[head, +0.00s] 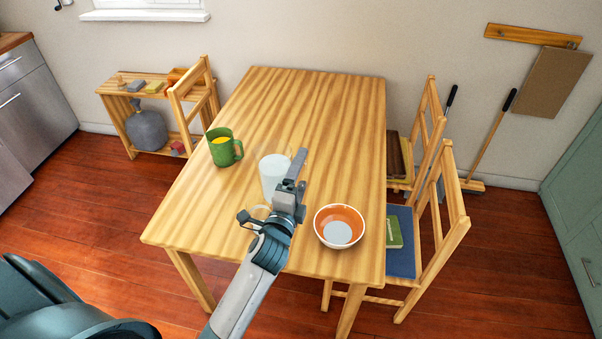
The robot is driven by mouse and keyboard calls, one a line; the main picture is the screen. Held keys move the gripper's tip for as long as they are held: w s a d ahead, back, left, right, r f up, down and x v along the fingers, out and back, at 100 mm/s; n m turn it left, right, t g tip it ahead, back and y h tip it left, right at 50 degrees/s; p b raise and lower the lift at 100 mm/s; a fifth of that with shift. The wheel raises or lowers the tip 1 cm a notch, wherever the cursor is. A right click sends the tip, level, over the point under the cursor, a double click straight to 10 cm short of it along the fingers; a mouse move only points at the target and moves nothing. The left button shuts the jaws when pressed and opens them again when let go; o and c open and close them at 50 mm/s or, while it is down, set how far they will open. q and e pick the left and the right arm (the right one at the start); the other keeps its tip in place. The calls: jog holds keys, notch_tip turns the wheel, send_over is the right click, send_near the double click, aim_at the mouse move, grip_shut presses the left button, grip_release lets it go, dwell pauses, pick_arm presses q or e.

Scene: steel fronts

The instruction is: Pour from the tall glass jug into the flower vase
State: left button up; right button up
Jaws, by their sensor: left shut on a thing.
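A pale, see-through glass vessel (271,172), which I take to be the tall glass jug, is on or just above the wooden table, left of my left gripper's fingers. My left gripper (293,178) is shut on it; the arm hides part of its right side. It looks about upright. A faint clear shape shows just behind it, too faint to name. A thin ring shows at its near side; I cannot tell whether it is part of the jug. I cannot make out the flower vase for certain. My right gripper is not in view.
A green mug (225,152) with yellow contents stands left on the table (330,110). An orange and white bowl (340,213) sits at the right near edge. The table's far half is clear. Chairs (455,215) stand at the right, and a low shelf (125,90) at the left.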

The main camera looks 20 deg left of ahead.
pick_arm(q)
jog(key=shift+r, duration=0.1)
jog(key=shift+w+d+n+b, duration=0.1)
jog(key=shift+d+n+b, duration=0.25)
jog(key=shift+n+b, duration=0.45)
jog(key=shift+w+d+n+b, duration=0.1)
jog(key=shift+d+n+b, duration=0.2)
jog(key=shift+b, duration=0.45)
jog(key=shift+t, duration=0.3)
jog(key=s+m+h+p, duration=0.2)
jog(key=s+h+p, duration=0.1)
jog(key=shift+d+h, duration=0.1)
jog(key=shift+h, duration=0.3)
jog(key=shift+s+d+f+m+h+p, duration=0.1)
jog(key=shift+s+f+m+h+p, duration=0.15)
jog(key=shift+s+m+h, duration=0.55)
jog(key=shift+s+d+f+m+h+p, duration=0.15)
jog(key=shift+s+m+h, duration=0.35)
jog(key=shift+h, duration=0.5)
